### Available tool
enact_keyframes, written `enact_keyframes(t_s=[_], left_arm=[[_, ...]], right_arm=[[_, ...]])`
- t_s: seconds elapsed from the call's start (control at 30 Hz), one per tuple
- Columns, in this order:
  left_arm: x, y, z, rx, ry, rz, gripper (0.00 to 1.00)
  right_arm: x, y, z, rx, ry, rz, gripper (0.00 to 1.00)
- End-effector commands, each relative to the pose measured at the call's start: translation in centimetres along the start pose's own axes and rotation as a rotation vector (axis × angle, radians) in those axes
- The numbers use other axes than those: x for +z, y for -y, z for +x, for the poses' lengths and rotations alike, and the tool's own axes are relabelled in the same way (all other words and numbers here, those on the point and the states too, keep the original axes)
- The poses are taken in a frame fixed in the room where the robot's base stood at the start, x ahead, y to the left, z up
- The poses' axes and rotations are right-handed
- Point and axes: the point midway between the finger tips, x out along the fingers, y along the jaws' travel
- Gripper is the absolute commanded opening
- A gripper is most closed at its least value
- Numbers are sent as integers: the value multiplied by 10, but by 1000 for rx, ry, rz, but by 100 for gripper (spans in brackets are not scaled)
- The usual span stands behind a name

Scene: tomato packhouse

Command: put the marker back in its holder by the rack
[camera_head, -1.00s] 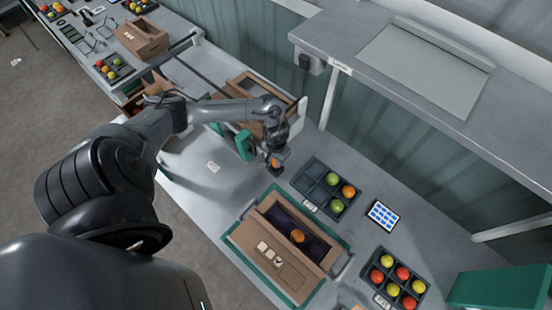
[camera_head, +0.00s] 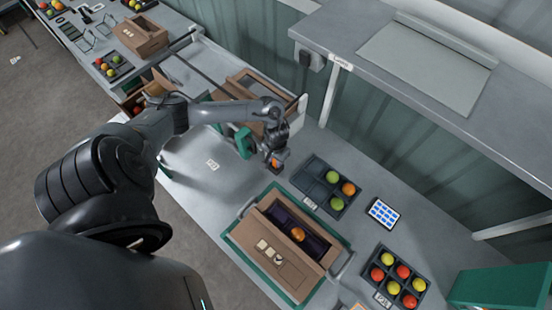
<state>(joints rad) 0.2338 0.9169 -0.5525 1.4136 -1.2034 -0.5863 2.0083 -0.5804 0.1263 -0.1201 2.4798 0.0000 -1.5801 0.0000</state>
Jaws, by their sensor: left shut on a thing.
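My left gripper (camera_head: 276,164) reaches in from the left and points down over the grey table, just left of a dark tray. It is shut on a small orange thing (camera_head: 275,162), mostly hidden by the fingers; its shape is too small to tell. I cannot make out a marker or a marker holder for certain. My right gripper is not in view.
An open cardboard box (camera_head: 282,262) with one orange tomato stands on a green mat (camera_head: 238,240). Dark trays of tomatoes (camera_head: 309,188) (camera_head: 377,297) and a blue-screened tablet (camera_head: 383,213) lie to the right. A raised grey shelf (camera_head: 340,35) is behind. Bare table (camera_head: 200,185) lies left of the gripper.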

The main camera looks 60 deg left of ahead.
Motion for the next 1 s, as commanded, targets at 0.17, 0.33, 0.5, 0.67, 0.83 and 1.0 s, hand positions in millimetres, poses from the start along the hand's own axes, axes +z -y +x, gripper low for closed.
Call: enact_keyframes(t_s=[0.17,0.33,0.5,0.67,0.83,1.0], left_arm=[[0,0,4,0,1,0,0],[0,0,8,0,1,-1,0],[0,0,10,0,1,-1,0],[0,0,10,0,1,0,41],[0,0,10,0,1,0,57],[0,0,10,0,1,0,52]], right_arm=[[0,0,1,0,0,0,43],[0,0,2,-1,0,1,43],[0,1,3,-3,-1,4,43],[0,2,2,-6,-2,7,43],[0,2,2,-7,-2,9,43],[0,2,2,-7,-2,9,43]])
